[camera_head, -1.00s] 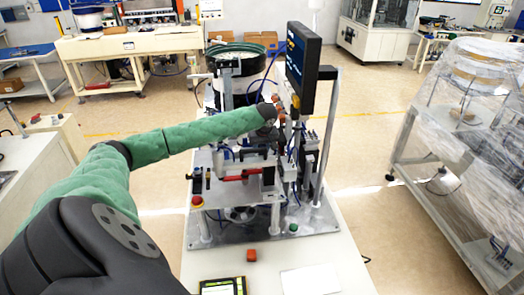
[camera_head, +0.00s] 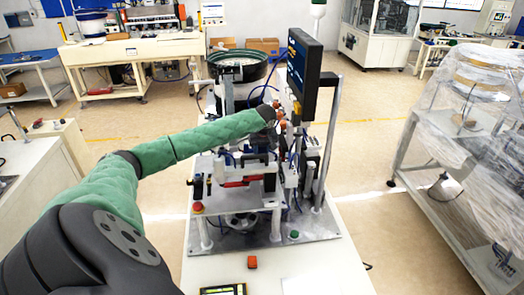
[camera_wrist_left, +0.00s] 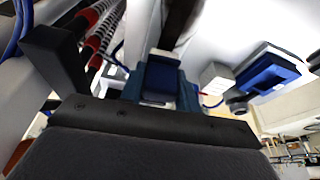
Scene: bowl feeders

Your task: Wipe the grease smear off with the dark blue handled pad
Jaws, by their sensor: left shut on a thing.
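My left gripper (camera_head: 268,138) is at the middle of the bowl feeder machine (camera_head: 262,226), below the end of my green-sleeved arm. Its jaws are small and dark in the head view. In the left wrist view a dark blue block (camera_wrist_left: 160,82), which looks like the handled pad, sits just in front of my black gripper body and is held there. The pad's wiping face is hidden. A dark brown streak (camera_wrist_left: 182,18) shows at the top of the wrist view; I cannot tell whether it is the grease smear. My right gripper is not in view.
A black monitor (camera_head: 304,75) stands close on the right of my left gripper. A round feeder bowl (camera_head: 243,66) is behind. A red-handled part (camera_head: 245,181) is below. Red fittings and ribbed hoses (camera_wrist_left: 98,40) are close at the left of the wrist view.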

